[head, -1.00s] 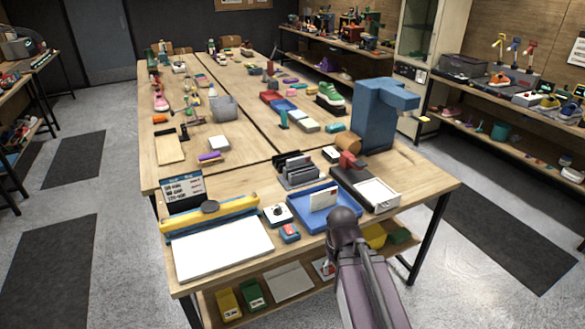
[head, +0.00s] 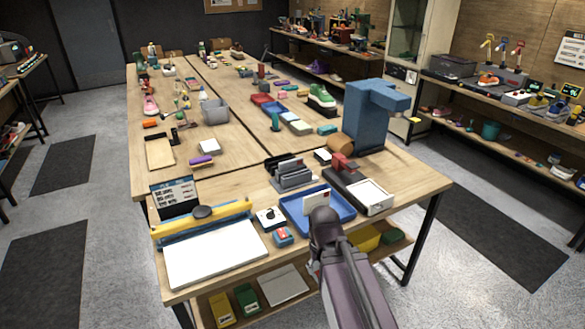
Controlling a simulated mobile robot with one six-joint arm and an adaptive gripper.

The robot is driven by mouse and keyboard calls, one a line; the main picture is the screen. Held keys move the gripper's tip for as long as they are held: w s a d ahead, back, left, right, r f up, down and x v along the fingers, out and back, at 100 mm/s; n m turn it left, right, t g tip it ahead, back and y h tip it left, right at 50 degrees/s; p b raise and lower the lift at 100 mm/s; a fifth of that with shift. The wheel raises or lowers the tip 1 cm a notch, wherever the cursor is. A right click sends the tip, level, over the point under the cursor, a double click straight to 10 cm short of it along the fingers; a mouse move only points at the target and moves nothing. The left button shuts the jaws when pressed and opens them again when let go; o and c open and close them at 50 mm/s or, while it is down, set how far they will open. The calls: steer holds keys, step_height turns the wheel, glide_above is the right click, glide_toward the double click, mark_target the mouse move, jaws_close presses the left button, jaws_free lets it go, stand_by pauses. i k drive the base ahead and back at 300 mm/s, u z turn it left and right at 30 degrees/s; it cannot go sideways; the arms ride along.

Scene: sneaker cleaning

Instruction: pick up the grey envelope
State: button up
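A dark desk sorter (head: 296,181) stands near the front of the wooden table, with grey, envelope-like flat pieces (head: 289,166) upright in its slots. I cannot tell for sure which one is the grey envelope. A white envelope with a small red mark (head: 316,201) leans upright in the blue tray (head: 345,219) in front of the sorter. My arm rises from the bottom of the head view, its dark rounded joint overlapping the tray's front edge. My gripper's fingers do not show; the arm may hide them.
A yellow-and-blue paper trimmer (head: 215,252) fills the front left corner. Beside the tray are a white box with a black knob (head: 270,218), a red-and-blue block (head: 282,236) and a dark box with a white drawer (head: 371,196). A tall blue press (head: 366,118) stands behind right.

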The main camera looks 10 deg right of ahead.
mark_target(284, 166)
steer(key=i, duration=0.95)
